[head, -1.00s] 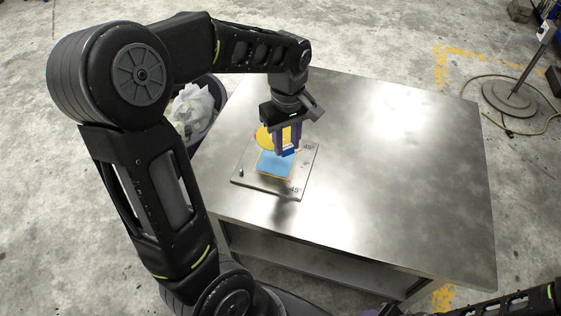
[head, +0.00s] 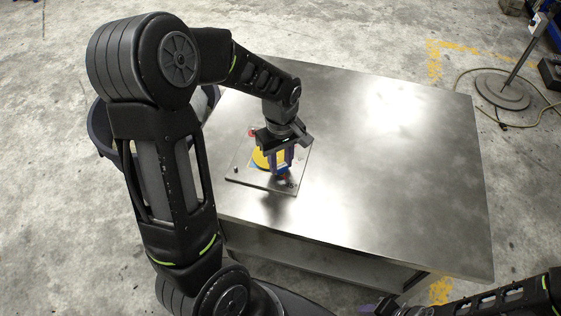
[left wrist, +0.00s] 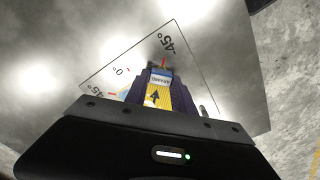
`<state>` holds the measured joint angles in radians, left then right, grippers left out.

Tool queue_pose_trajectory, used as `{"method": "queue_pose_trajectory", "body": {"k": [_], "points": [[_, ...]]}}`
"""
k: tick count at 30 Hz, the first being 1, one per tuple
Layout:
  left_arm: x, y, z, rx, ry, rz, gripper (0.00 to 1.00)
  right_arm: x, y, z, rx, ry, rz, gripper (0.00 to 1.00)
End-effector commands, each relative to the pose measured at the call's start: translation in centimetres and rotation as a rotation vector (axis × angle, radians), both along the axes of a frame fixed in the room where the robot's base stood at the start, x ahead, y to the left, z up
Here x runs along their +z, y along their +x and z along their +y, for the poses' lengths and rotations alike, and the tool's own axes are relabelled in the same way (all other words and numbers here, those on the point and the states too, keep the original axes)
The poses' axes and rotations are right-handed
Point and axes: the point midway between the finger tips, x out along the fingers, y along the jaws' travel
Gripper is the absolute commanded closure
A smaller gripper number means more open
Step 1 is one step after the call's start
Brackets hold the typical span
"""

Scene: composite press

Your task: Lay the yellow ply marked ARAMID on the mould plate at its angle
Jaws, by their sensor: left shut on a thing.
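In the left wrist view the yellow ply (left wrist: 157,97) shows between the fingers of the left gripper (left wrist: 160,78), with a white and blue ARAMID label and a black arrow. I cannot tell whether the ply touches the plate. My right gripper (head: 372,307) is partly in view at the bottom edge.
The plate lies on the left part of a steel table (head: 400,170); the table's middle and right are clear. A small dark pin (head: 236,169) stands on the plate's left side. A dark bin (head: 103,128) stands left of the table, partly behind my arm.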

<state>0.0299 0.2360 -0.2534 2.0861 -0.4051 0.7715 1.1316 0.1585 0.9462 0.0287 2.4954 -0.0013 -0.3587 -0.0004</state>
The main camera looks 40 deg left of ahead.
Motion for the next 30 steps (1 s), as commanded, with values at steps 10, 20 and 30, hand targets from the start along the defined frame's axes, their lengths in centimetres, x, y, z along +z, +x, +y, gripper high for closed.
{"method": "queue_pose_trajectory", "body": {"k": [10, 20, 30], "points": [[-0.51, 0.00, 0.02, 0.001, 0.000, -0.001, 1.00, -0.14, 0.00, 0.00, 0.000, 0.000, 0.000, 0.60], [-0.66, -0.01, 0.01, 0.001, 0.000, -0.001, 0.50, -0.24, 0.00, 0.00, 0.000, 0.000, 0.000, 0.60], [-0.35, 0.00, 0.02, 0.001, 0.000, -0.001, 0.48, 0.01, 0.00, 0.00, 0.000, 0.000, 0.000, 0.60]]}}
